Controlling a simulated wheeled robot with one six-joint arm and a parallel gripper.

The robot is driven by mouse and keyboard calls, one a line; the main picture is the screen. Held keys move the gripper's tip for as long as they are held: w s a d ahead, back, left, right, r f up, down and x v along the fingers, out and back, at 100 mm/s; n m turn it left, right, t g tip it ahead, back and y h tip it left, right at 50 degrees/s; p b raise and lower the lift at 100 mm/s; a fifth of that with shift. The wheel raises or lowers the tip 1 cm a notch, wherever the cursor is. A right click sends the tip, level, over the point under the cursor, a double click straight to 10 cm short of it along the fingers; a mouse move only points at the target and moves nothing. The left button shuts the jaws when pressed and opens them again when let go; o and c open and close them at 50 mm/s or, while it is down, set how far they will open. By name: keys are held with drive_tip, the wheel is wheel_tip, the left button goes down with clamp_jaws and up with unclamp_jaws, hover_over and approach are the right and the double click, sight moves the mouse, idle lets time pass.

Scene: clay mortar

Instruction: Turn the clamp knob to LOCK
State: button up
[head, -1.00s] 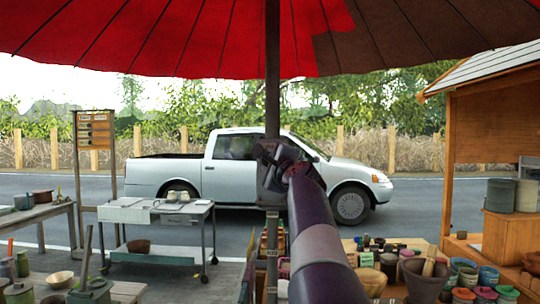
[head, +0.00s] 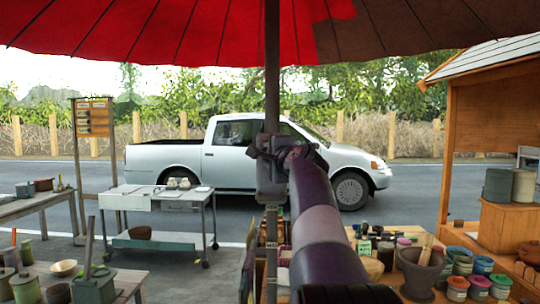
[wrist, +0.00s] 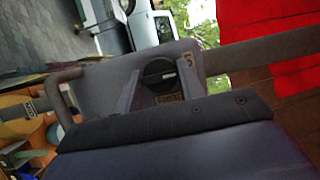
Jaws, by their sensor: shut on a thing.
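The clamp (head: 271,188) is a grey block on the dark umbrella pole (head: 272,60). In the wrist view its grey body (wrist: 100,88) carries a round black knob (wrist: 157,76) with a pale pointer line aimed to the right. One pale label lies right of the knob and another below it; I cannot read either fully. My gripper (wrist: 160,82) has a finger on each side of the knob and is shut on it. In the head view my gripper (head: 285,152) is at the clamp, and my purple arm hides part of it.
A white pickup (head: 255,160) stands on the road behind. A grey cart (head: 160,200) is to the left. A mortar with a pestle (head: 420,272) and several paint pots stand on the right table. A wooden kiosk (head: 490,140) is at the far right. The red canopy (head: 180,30) hangs overhead.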

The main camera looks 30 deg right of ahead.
drive_tip(key=o, duration=1)
drive_tip(key=b+v, duration=0.4)
drive_tip(key=v, duration=0.7)
drive_tip(key=shift+w, duration=0.1)
drive_tip(key=p+x, duration=0.3)
drive_tip(key=x, duration=0.7)
drive_tip(key=shift+w+p, duration=0.35)
drive_tip(key=shift+w, duration=0.05)
